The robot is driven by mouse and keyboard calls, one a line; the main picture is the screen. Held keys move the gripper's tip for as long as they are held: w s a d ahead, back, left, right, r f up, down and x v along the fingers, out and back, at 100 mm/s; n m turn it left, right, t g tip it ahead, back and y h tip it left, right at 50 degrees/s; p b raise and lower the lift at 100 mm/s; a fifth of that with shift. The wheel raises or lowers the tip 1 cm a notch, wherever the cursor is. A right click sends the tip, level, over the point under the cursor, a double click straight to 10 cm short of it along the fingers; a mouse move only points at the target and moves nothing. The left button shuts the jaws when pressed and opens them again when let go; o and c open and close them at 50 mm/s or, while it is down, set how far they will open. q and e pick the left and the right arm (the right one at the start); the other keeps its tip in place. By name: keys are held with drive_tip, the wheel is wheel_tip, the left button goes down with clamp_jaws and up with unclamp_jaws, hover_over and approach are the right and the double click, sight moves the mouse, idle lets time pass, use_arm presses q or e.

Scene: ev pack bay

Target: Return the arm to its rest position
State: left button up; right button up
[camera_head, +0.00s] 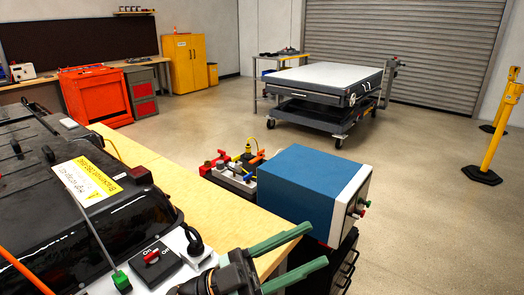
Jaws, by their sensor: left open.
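My left gripper (315,245) is at the bottom middle of the head view. Its two green fingers point right and stand apart, with nothing between them. Its dark body (228,277) is cut off by the lower edge of the picture. The fingers show in front of the wooden bench edge and the lower part of the blue box (307,180); I cannot tell how far apart they are in depth. My right gripper is not in view.
Coloured fixtures (235,172) stand on the wooden bench (150,165). A cart with a grey-topped pack (325,78) stands beyond. Yellow posts (497,125) stand right; floor between is clear.

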use_arm(q)
drive_tip(key=w+a+f+n+t+y, duration=0.2)
drive_tip(key=a+f+n+t+y, duration=0.35)
drive_tip(key=f, duration=0.25)
drive_tip(key=w+a+f+n+t+y, duration=0.2)
drive_tip(key=a+f+n+t+y, duration=0.2)
drive_tip(key=f+n+y, duration=0.3)
drive_tip(key=w+a+f+n+t+y, duration=0.2)
drive_tip(key=a+f+n+t+y, duration=0.3)
drive_tip(key=f+n, duration=0.3)
drive_tip(key=s+a+f+g+y, duration=0.2)
drive_tip(key=s+a+f+g, duration=0.1)
drive_tip(key=s+f, duration=0.5)
drive_tip(key=s+a+f+g+y, duration=0.2)
drive_tip(key=s+a+f+g, duration=0.2)
drive_tip(key=s+f, duration=0.3)
wheel_tip(320, 180, down, 5)
drive_tip(key=shift+s+a+r+y+p, duration=0.15)
drive_tip(key=shift+s+a+y+p, duration=0.15)
drive_tip(key=shift+s+y+p, duration=0.1)
